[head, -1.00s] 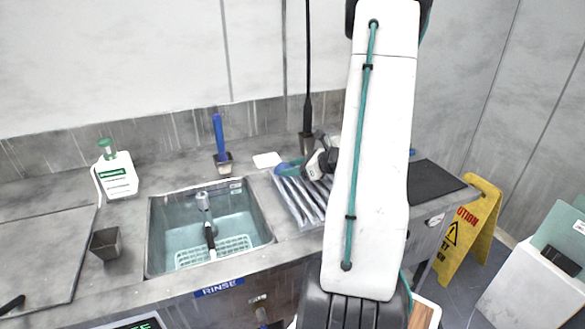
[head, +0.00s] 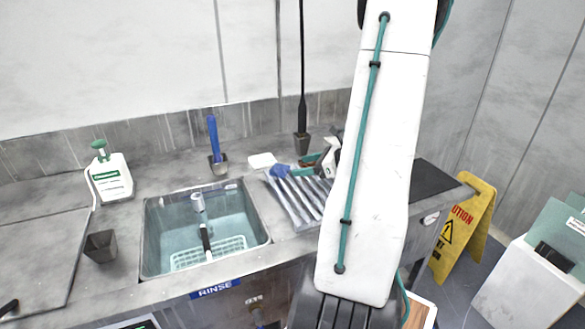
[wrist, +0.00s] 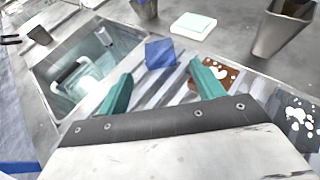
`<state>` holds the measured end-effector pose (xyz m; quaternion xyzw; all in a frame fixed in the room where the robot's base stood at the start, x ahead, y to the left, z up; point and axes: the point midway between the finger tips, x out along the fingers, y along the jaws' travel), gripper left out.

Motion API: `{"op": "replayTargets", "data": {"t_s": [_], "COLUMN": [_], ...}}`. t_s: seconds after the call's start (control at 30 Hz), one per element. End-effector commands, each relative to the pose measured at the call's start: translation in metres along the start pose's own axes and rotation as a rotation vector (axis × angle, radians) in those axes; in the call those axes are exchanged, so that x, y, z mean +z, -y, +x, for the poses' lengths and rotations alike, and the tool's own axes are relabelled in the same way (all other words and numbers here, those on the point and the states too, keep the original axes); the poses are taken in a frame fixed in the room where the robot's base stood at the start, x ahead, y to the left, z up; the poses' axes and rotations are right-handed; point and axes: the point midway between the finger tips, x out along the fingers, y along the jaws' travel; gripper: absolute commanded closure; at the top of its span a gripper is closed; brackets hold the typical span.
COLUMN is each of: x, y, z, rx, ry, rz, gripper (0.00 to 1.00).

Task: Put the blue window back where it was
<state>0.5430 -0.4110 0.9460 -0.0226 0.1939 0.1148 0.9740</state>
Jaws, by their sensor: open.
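The blue window (wrist: 160,53) is a small flat blue square. In the wrist view it stands at the far edge of the slatted drainer, just beyond and between my fingertips. I cannot tell whether it touches a finger. In the head view its blue (head: 280,171) shows at the drainer's back left corner. My gripper (wrist: 160,82) is open, its two teal fingers spread over the slats with nothing held between them. In the head view my gripper (head: 312,165) is partly hidden by my arm. The slatted drainer (head: 300,205) lies right of the sink.
The teal sink (head: 205,235) holds a basket. A white block (head: 262,160), a blue-handled tool in a holder (head: 216,150) and a dark holder with a tall rod (head: 302,143) stand behind. A brown spotted piece (wrist: 222,73) lies by the right finger.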

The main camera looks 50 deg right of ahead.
Motion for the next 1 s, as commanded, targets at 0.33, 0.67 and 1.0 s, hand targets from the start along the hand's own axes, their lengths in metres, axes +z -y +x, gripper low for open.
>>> {"op": "replayTargets", "data": {"t_s": [0.33, 0.67, 1.0], "x": [0.000, 0.068, 0.126], "y": [0.000, -0.088, -0.257], "z": [-0.053, -0.005, 0.012], "rx": [-0.001, 0.307, 0.839], "ry": [0.000, -0.093, -0.202], "rz": [-0.001, -0.356, -1.066], "gripper": [0.33, 0.33, 0.33]}}
